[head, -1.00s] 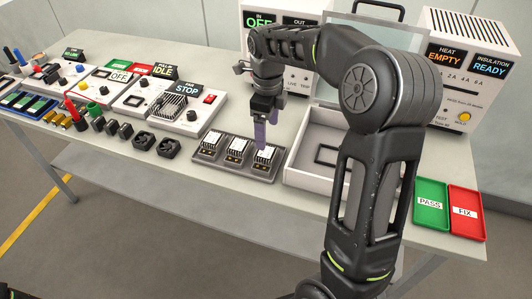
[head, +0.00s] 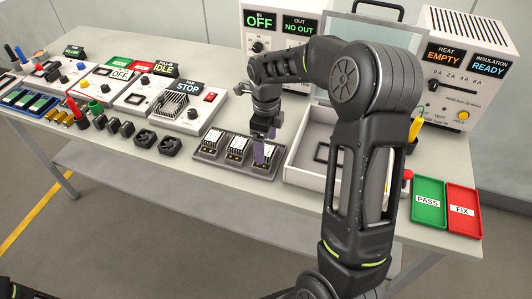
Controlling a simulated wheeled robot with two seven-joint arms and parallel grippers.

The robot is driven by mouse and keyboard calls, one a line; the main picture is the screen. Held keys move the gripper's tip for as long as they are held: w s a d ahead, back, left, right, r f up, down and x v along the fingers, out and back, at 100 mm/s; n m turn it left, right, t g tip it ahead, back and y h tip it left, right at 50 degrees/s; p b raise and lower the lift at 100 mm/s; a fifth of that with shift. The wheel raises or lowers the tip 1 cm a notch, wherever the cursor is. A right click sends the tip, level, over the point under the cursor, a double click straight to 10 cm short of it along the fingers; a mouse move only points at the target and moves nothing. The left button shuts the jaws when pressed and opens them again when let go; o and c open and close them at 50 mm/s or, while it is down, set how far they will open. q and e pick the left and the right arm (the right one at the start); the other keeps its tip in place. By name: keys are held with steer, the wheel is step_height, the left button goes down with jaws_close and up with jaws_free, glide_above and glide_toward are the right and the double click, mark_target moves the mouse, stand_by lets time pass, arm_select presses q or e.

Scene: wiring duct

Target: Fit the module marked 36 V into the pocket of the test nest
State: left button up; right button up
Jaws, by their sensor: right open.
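Three small modules with white ribbed tops sit in a row in a dark grey tray (head: 222,160): a left one (head: 211,142), a middle one (head: 236,148) and a right one (head: 261,166). Their markings are too small to read, so I cannot tell which is 36 V. My right gripper (head: 264,155) points down with its purple fingers open at the right module, partly covering it. I cannot tell whether the fingers touch it. A black square frame (head: 322,152) lies in the white open-topped box (head: 304,179), partly hidden by my right arm; it may be the nest's pocket. My left gripper is out of view.
A power unit reading OFF (head: 261,20) and a HEAT EMPTY tester (head: 444,57) stand behind. A green PASS tray (head: 428,190) and a red FIX tray (head: 463,212) lie at the right edge. Fan and switch panels (head: 180,103) and loose parts fill the left.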

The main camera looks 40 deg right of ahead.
mark_target(266, 150)
steer(key=shift+f, duration=0.85)
steer(key=shift+r, duration=0.1)
jaws_close()
stand_by(0.5)
steer(key=shift+r, duration=0.1)
step_height(266, 150, up, 10)
steer(key=b, duration=0.1)
stand_by(0.4)
stand_by(0.4)
